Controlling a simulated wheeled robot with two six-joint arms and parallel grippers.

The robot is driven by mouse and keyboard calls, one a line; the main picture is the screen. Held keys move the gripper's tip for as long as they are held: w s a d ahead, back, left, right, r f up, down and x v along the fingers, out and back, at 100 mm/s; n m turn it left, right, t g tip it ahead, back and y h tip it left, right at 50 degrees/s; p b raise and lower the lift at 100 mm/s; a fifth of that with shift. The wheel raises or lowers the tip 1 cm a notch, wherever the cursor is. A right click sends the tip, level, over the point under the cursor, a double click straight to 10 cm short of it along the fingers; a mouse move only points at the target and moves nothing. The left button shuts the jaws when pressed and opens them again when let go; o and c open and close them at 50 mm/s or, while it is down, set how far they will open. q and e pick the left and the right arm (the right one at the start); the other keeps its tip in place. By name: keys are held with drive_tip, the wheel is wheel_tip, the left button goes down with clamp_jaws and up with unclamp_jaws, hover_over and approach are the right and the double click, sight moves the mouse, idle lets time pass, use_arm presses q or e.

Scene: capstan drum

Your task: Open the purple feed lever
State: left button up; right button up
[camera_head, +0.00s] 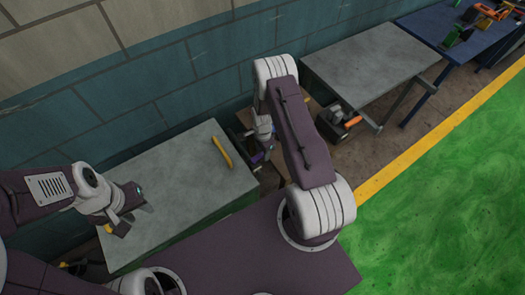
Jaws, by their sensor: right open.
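A small purple piece (257,158), which looks like the feed lever, shows at the right edge of the near grey-topped bench. Most of it and what it is mounted on are hidden by my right arm and gripper. My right gripper (262,148) is open, pointing down just above and beside the purple piece; I cannot tell whether they touch. My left gripper (132,217) is open and empty over the left part of the near bench, well away from the lever.
The near bench (180,180) has a yellow bar (221,152) near its right edge. A second grey-topped table (370,60) stands further right, with a dark machine with an orange part (340,122) beneath it. A blue table (455,25) holds tools. The green floor (450,200) is clear.

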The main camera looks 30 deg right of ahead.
drive_tip(key=shift+f, duration=0.15)
clamp_jaws()
idle(1.4)
